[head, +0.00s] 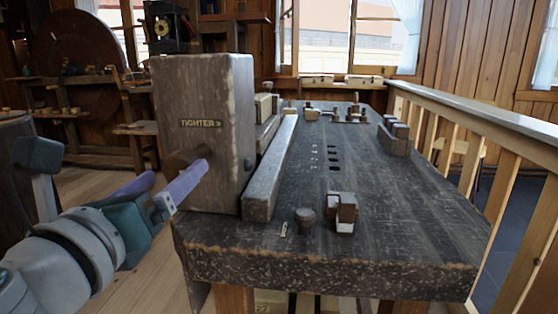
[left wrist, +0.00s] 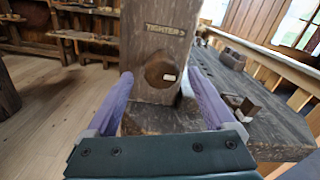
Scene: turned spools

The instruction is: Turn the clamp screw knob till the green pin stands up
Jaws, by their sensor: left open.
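The clamp screw knob (head: 180,160) is a dark brown round knob on the face of an upright wooden block (head: 205,95) marked "TIGHTER" with an arrow. In the left wrist view the knob (left wrist: 160,66) shows a small white mark low on its right side. My left gripper (head: 182,177) has purple fingers. It is open, and in the left wrist view the fingers (left wrist: 159,76) stand on either side of the knob with gaps showing. One finger partly covers the knob in the head view. I cannot make out a green pin. My right gripper is not in view.
The block stands at the left edge of a dark workbench (head: 400,215). A round wooden peg (head: 305,218) and a small wood-and-white block (head: 343,212) stand near its front edge. A wooden railing (head: 480,125) runs along the right. Open floor lies left of the bench.

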